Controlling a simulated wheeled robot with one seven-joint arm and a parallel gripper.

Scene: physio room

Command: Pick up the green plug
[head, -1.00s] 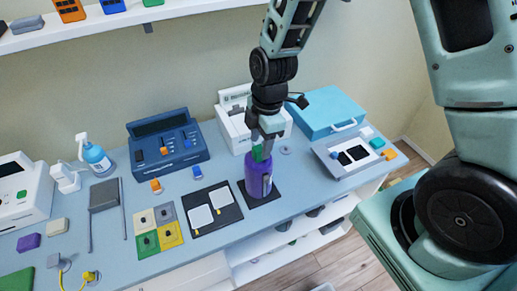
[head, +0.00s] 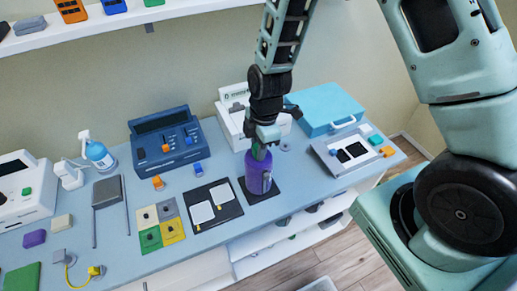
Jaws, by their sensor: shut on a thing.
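The green plug (head: 258,153) shows only as a small green patch between my gripper's fingers, at the middle of the head view. My gripper (head: 260,150) points down and is shut on it. The fingers and a purple bottle (head: 259,178) hide most of the plug. The bottle stands upright just below the gripper in the picture, on a dark mat (head: 238,202). I cannot tell whether the plug touches the table or the bottle.
An orange plug (head: 157,183) and a blue plug (head: 197,170) stand before a dark blue console (head: 164,142). A white device (head: 232,117) and a turquoise case (head: 325,108) stand behind the gripper. A grey tray (head: 330,160) lies to the right.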

